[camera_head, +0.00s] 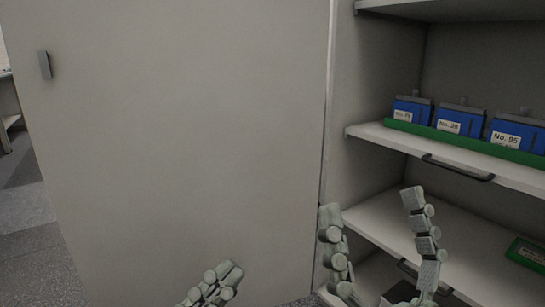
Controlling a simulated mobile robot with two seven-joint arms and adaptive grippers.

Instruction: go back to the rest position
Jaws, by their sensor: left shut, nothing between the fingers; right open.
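My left gripper (218,279) shows at the bottom centre, in front of the large grey door panel (180,130). Its fingers are together and hold nothing. Its lower part is cut off by the frame edge. My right gripper (371,205) is to the right, with its two fingers spread wide and pointing up. Nothing is between them. It stands in front of the lower shelf of the open cabinet, and in the picture its left finger overlaps the cabinet's side edge. I cannot tell whether it touches the cabinet.
The upper shelf (375,133) bears a green tray (470,143) with 3 blue labelled boxes (459,119) in view. A dark handle (458,168) is on its front. A green item (527,254) lies on the lower shelf (470,252). Grey floor (30,245) is clear at left.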

